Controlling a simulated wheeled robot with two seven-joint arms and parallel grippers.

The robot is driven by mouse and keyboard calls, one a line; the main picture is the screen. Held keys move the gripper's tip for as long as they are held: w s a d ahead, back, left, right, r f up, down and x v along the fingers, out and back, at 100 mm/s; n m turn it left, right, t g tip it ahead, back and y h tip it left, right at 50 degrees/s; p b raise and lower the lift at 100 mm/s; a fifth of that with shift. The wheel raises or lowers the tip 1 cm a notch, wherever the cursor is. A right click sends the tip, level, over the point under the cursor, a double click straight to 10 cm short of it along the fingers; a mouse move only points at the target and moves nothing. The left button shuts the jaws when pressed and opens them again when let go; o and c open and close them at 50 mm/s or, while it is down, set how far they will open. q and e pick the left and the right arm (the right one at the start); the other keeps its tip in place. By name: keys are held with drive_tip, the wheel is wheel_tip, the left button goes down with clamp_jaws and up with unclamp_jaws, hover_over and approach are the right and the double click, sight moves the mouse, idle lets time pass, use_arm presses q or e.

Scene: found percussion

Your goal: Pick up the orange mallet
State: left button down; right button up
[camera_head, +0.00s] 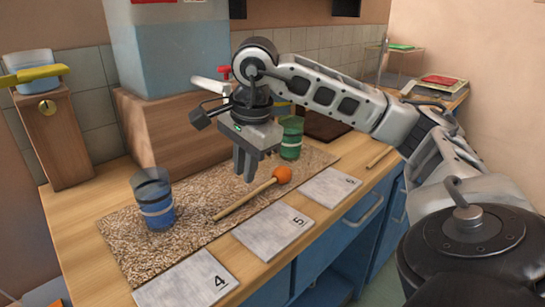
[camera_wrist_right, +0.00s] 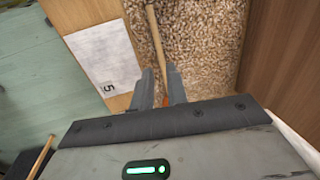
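The orange mallet (camera_head: 282,175) lies on a speckled brown mat (camera_head: 200,240), its round orange head to the right and its thin wooden handle slanting down to the left. My right gripper (camera_head: 245,177) points down just above and behind the mallet, left of its head. In the wrist view the two fingers (camera_wrist_right: 159,72) stand apart, with the pale handle (camera_wrist_right: 155,35) running beyond their tips and a bit of orange between them, partly hidden by the gripper body. The right gripper looks open and empty. My left gripper is not in view.
Cards numbered 4 (camera_head: 190,285), 5 (camera_head: 270,232) and 6 (camera_head: 327,188) lie along the front edge. A wooden block (camera_head: 58,145) stands at far left.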

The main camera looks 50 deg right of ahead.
sight(242, 199)
drive_tip(key=f, duration=0.2)
drive_tip(key=w+f, duration=0.1)
drive_tip(key=f, duration=0.4)
drive_tip(key=shift+w+d, duration=0.1)
drive_tip(key=shift+w, duration=0.05)
clamp_jaws()
